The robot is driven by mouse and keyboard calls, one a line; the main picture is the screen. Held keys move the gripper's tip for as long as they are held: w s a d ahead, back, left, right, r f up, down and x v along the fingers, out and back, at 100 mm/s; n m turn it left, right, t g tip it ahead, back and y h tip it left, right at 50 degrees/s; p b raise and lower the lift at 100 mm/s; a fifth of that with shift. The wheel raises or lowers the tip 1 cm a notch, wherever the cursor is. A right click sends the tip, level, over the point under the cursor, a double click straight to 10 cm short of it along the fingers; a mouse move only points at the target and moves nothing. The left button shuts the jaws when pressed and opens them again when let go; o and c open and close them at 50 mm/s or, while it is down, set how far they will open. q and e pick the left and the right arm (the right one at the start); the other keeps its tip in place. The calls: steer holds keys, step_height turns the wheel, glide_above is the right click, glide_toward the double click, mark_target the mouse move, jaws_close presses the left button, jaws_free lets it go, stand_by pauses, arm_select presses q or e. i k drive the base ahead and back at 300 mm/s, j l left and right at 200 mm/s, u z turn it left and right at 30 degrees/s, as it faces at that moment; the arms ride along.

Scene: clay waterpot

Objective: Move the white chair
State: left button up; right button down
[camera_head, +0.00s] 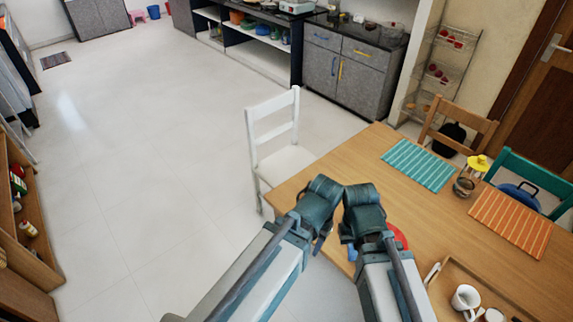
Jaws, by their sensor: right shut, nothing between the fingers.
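The white chair (273,135) stands upright on the floor at the far left end of the wooden table (365,148). Its slatted back faces left, and its seat (284,165) is partly under the table's edge. My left gripper (321,240) and my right gripper (348,238) are close together, in front of the table's near left corner. Both appear nearer to me than the chair, with no visible contact with it. My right gripper is shut and empty. The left gripper's fingers are mostly hidden by its wrist, so its opening is unclear.
The floor (140,180) left of the chair is wide and clear. A wooden shelf (30,235) stands at the left edge. Grey cabinets (345,70) stand behind. The table bears a teal mat (418,165), an orange mat (512,222), a jar (467,184) and a tray with cups (466,298).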

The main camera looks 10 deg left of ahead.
mark_target(278, 167)
steer(key=i+j+z, duration=0.1)
steer(key=j, duration=0.25)
steer(key=i+j, duration=0.15)
steer(key=j, duration=0.2)
steer(key=i+j+z, duration=0.15)
steer(key=j, duration=0.25)
steer(key=i+j+z, duration=0.1)
steer(key=j, duration=0.25)
steer(key=i+j+z, duration=0.15)
steer(key=j+z, duration=0.2)
steer(key=j, duration=0.5)
steer(key=j+z, duration=0.4)
steer(key=j, duration=0.5)
steer(key=j+z, duration=0.35)
steer(key=j, duration=0.55)
steer(key=j+z, duration=0.2)
steer(key=j, duration=0.45)
steer(key=j+z, duration=0.2)
steer(key=j, duration=0.45)
steer(key=j+z, duration=0.2)
steer(key=j, duration=0.5)
steer(key=k+j+z, duration=0.2)
steer(key=j, duration=0.4)
steer(key=i+j, duration=0.05)
